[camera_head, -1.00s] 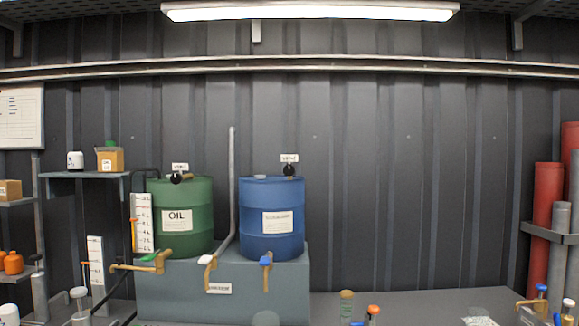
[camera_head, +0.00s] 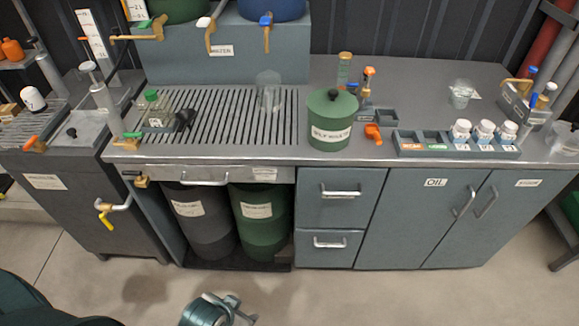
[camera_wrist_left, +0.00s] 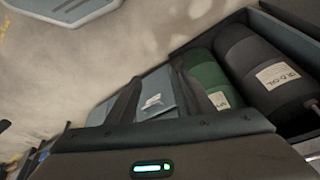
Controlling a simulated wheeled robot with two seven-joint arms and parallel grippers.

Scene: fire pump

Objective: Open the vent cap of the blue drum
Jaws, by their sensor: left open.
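The blue drum (camera_head: 272,10) shows only its lower edge at the top of the head view, on the grey raised stand (camera_head: 215,55). Its tap with a blue handle (camera_head: 266,32) hangs at its front. The drum's top and vent cap are out of view. My left gripper (camera_head: 240,306) is open and empty, low in front of the bench at the bottom of the head view, far from the drum. In the left wrist view its fingers (camera_wrist_left: 140,98) point toward the lower bench area. My right gripper is not in view.
A slotted drain top (camera_head: 215,112) lies below the stand, with a glass beaker (camera_head: 268,92) on it. A green canister (camera_head: 331,120) stands on the bench to its right. Black and green bins (camera_head: 262,215) stand under the bench. The floor (camera_head: 330,290) in front is clear.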

